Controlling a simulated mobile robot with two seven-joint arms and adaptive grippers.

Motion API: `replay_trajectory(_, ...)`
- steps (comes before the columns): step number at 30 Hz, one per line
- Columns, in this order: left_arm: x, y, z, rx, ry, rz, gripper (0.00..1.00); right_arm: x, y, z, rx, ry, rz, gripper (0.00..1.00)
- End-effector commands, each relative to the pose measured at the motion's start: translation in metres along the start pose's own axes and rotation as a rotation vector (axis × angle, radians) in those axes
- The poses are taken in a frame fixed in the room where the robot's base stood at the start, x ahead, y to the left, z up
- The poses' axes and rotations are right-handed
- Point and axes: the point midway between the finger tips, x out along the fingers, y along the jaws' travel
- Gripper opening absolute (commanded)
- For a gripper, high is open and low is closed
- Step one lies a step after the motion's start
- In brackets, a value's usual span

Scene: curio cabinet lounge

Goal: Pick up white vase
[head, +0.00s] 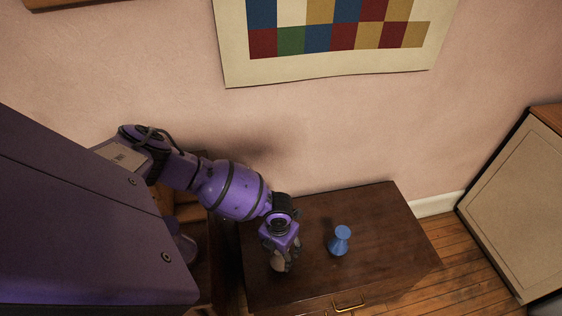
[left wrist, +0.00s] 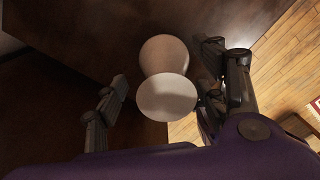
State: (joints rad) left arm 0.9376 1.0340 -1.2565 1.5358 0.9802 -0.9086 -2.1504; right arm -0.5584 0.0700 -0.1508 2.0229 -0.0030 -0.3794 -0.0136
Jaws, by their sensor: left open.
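The white vase (left wrist: 166,92) stands on the dark wooden cabinet and shows from above in the left wrist view, with a round rim, narrow waist and rounded far part. My left gripper (left wrist: 163,82) is open, with one finger on each side of the vase. A gap shows on the left finger's side; the right finger is close to the vase, and I cannot tell whether it touches. In the head view my left gripper (head: 284,264) is low over the cabinet top and hides most of the vase. My right gripper is in neither view.
A blue vase (head: 340,240) stands on the cabinet top (head: 385,215) to the right of my left gripper. The pink wall is close behind. A brass handle (head: 349,302) is on the cabinet front. A framed panel (head: 520,205) stands at the far right.

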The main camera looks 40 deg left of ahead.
Motion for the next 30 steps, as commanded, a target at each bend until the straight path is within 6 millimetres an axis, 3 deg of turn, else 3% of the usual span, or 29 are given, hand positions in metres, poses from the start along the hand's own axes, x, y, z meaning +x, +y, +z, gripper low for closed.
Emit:
replay_trajectory(4,0.018,0.000,-0.001,-0.002,0.001,0.000,0.65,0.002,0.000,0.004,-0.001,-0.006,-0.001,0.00)
replay_trajectory(12,0.020,-0.001,0.000,-0.001,0.000,-0.002,0.65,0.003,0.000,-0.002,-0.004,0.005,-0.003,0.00)
replay_trajectory(24,0.020,0.000,-0.001,-0.001,0.000,-0.001,0.13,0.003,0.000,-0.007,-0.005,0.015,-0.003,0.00)
replay_trajectory(30,0.019,0.000,0.000,-0.002,0.000,-0.001,0.13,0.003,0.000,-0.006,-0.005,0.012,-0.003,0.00)
